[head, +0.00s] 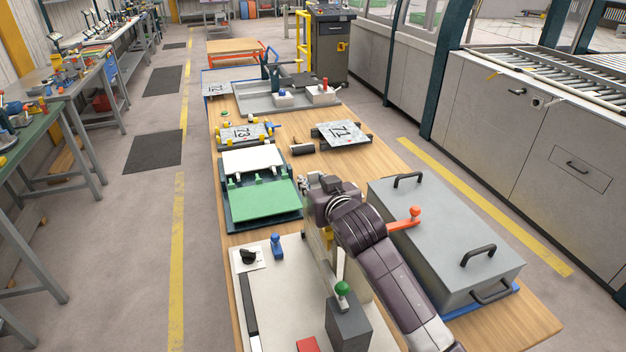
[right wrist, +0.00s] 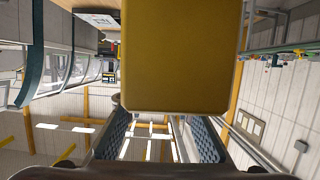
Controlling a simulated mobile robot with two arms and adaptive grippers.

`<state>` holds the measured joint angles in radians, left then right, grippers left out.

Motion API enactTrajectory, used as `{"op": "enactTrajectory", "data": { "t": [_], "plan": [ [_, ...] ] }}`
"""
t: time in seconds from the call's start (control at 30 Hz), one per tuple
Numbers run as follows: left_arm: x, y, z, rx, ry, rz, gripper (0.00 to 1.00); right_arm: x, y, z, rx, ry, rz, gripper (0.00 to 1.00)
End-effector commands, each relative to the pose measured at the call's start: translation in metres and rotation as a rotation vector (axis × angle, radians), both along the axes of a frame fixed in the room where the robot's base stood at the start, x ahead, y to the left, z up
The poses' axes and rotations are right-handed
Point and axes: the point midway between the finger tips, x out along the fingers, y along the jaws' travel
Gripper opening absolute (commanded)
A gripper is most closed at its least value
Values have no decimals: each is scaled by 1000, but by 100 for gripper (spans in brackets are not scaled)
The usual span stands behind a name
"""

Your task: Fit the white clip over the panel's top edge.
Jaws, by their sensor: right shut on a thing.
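My right gripper (head: 312,184) is above the table in the head view, with its arm coming in from the lower right. In the right wrist view its two textured fingers (right wrist: 162,140) are on either side of a large yellow block-like thing (right wrist: 184,55), and they are shut on it. In the head view a bit of yellow (head: 328,234) shows below the wrist. A pale upright plate (head: 318,240), perhaps the panel, stands under the gripper, partly hidden by my arm. I cannot make out a white clip for sure. My left gripper is out of view.
A grey box (head: 440,225) with black handles stands right of my arm. A red-knobbed lever (head: 414,214) sticks out beside it. A green-knobbed grey block (head: 348,322) stands in front.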

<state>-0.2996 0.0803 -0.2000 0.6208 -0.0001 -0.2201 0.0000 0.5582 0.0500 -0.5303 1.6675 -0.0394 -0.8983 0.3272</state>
Motion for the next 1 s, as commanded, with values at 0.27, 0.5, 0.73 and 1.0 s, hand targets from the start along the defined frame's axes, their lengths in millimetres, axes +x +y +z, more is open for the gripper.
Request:
{"op": "enactTrajectory", "data": {
  "t": [0.27,0.5,0.73,1.0],
  "plan": [
    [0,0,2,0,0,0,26,0,0,0,0,0,0,8],
    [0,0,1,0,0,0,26,0,0,0,0,0,-1,8],
    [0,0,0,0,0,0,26,0,0,-3,0,0,-1,8],
    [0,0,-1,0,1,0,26,0,0,-6,0,0,-1,8]
  ]
}}
